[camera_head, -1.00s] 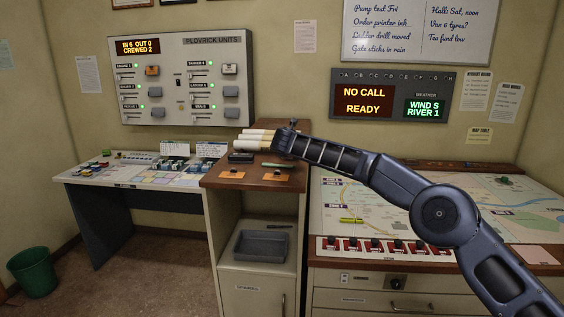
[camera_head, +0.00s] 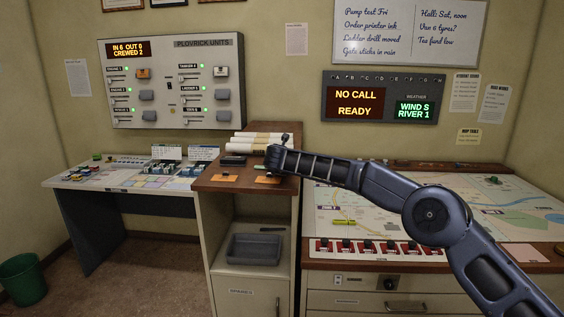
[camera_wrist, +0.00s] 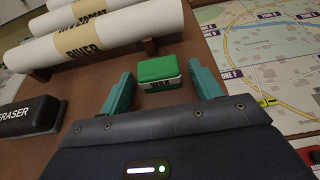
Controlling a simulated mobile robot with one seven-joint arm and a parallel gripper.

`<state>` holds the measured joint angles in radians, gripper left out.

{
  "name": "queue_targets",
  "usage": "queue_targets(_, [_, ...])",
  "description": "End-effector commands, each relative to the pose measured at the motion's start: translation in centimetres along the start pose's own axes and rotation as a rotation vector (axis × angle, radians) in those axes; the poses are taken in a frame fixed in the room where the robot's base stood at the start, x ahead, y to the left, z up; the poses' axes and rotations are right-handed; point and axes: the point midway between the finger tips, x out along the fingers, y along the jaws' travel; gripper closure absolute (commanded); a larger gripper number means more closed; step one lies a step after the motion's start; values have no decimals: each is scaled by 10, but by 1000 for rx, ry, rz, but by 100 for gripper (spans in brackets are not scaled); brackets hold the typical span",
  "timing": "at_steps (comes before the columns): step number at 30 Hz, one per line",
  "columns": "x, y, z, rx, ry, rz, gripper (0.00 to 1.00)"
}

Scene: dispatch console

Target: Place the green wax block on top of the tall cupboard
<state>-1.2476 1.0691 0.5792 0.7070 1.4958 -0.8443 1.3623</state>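The green wax block (camera_wrist: 158,73), with a green top and a white side marked WAX, rests on the brown top of the tall cupboard (camera_head: 206,186). That top also fills the middle of the wrist view (camera_wrist: 80,92). My gripper (camera_head: 273,170) is low over the cupboard top near its right edge. In the wrist view its teal fingers are open, one to each side of the block, with a gap on both sides. The block appears just ahead, between the fingertips. In the head view my gripper hides the block.
White paper rolls (camera_wrist: 110,38) lie in a rack behind the block. A black eraser (camera_wrist: 30,116) is to the left. Orange cards (camera_head: 224,178) lie at the cupboard's front. The map table (camera_head: 400,212) is on the right, a grey tray (camera_head: 254,250) on the shelf below.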

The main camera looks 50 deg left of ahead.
Motion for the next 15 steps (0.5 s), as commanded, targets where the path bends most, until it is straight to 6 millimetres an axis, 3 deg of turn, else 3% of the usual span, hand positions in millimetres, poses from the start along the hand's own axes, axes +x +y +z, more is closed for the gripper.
queue_targets(10, [-2,0,4,1,-1,0,36])
queue_targets(15, [-14,0,5,-1,-1,1,36])
